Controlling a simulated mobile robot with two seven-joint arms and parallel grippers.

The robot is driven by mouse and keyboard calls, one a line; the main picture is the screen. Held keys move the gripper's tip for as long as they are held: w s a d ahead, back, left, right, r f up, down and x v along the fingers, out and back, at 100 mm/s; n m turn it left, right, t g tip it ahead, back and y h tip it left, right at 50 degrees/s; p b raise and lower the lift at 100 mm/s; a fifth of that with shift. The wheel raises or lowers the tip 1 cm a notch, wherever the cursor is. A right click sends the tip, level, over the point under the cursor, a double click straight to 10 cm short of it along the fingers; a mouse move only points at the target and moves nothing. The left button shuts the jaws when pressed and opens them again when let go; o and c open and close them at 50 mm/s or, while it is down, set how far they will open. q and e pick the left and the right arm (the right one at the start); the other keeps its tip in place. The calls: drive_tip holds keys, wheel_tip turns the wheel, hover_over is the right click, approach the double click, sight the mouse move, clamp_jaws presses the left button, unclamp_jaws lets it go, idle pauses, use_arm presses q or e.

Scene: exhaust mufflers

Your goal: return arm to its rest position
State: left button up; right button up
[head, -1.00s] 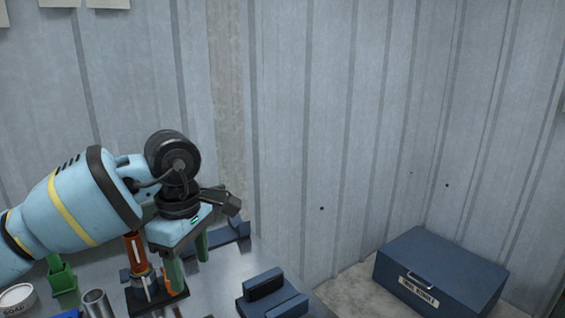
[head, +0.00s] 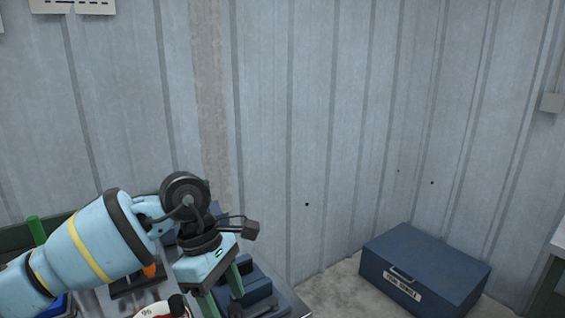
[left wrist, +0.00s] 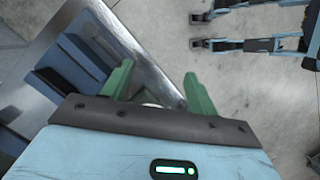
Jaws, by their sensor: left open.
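My left arm comes in from the left in the head view, light blue with a yellow band. Its gripper (head: 221,290) has two green fingers that point down over the right end of the metal bench (head: 98,297). In the left wrist view the green fingers (left wrist: 158,76) stand apart with nothing clearly held between them. The bench edge and the floor lie beyond them. My right gripper is not seen.
A blue stepped block (head: 258,285) sits on the bench close to the left gripper. An orange-topped item (head: 150,270) and a red and white object (head: 176,306) are partly hidden by the arm. A blue toolbox (head: 425,272) stands on the floor at right, by the corrugated wall (head: 330,120).

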use_arm(q)
drive_tip(key=s+d+n+g+h+p, duration=0.2)
drive_tip(key=s+d+n+h, duration=0.9)
drive_tip(key=d+h, duration=0.45)
drive_tip(key=s+a+f+n+t+y+p, duration=0.1)
drive_tip(key=a+f+n+t+y, duration=0.6)
drive_tip(key=n, duration=1)
drive_tip(key=s+a+f+n+t+y+p, duration=0.15)
drive_tip(key=a+f+n+t+y, duration=0.25)
drive_tip(key=a+f+n+t, duration=0.85)
drive_tip(key=s+a+f+n+g+y, duration=0.2)
drive_tip(key=s+f+n, duration=0.4)
drive_tip(key=s, duration=0.3)
drive_tip(key=s+a+f+n+g+y+p, duration=0.1)
drive_tip(key=s+a+f+n+g+y, duration=0.2)
drive_tip(key=s+n, duration=0.6)
wheel_tip(320, 180, down, 4)
drive_tip(key=shift+s+a+r+g+y, duration=0.25)
drive_tip(key=shift+s+a+g+y, duration=0.1)
drive_tip(key=shift+s+a+g, duration=0.5)
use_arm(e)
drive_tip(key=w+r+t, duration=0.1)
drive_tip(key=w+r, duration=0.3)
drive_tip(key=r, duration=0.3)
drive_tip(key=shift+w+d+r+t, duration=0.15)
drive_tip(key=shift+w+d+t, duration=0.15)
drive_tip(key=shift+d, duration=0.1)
